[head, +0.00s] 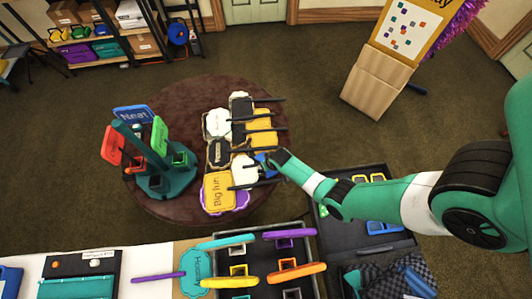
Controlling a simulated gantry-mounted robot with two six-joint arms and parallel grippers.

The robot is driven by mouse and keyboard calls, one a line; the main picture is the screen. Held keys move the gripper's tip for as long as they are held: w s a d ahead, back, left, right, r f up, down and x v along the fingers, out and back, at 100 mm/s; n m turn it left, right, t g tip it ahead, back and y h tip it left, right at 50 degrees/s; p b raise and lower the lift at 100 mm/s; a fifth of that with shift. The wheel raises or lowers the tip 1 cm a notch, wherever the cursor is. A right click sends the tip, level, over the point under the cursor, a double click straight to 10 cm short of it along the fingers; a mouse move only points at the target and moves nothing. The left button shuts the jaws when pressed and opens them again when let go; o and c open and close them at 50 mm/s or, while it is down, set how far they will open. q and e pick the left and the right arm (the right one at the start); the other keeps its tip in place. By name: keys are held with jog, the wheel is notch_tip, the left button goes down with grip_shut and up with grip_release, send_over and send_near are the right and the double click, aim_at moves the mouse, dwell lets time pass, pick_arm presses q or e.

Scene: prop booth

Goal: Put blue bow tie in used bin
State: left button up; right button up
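A small blue prop (262,160), possibly the blue bow tie, is on the round brown table among the laid-out photo props. Its shape is partly hidden and too small to be sure of. My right gripper (277,160) comes in from the right and its tip is at the right side of this blue prop. Whether its fingers are open or closed on it cannot be seen. A black compartment tray (325,245) lies below my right arm and holds blue and green frame-like props. No bin label can be read. My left gripper is not in view.
The round table (190,95) also bears a teal stand (165,182) with blue, red and green signs, and several props with black sticks. A second black tray (311,262) with purple, yellow and orange props stands in front. A cardboard stand (375,82) is behind my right arm.

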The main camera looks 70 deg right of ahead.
grip_shut()
dwell(0.3)
jog(key=shift+r+p, duration=0.45)
jog(key=shift+r, duration=0.1)
jog(key=p+v, duration=0.1)
jog(key=v, duration=0.1)
jog(key=p+v, duration=0.1)
jog(key=shift+w+d+r+p, duration=0.15)
jog(key=shift+w+r+p, duration=0.1)
jog(key=shift+r+p, duration=0.1)
jog(key=s+a+r+p, duration=0.8)
jog(key=s+a+p, duration=0.1)
jog(key=a+p, duration=0.1)
jog(key=shift+r, duration=0.2)
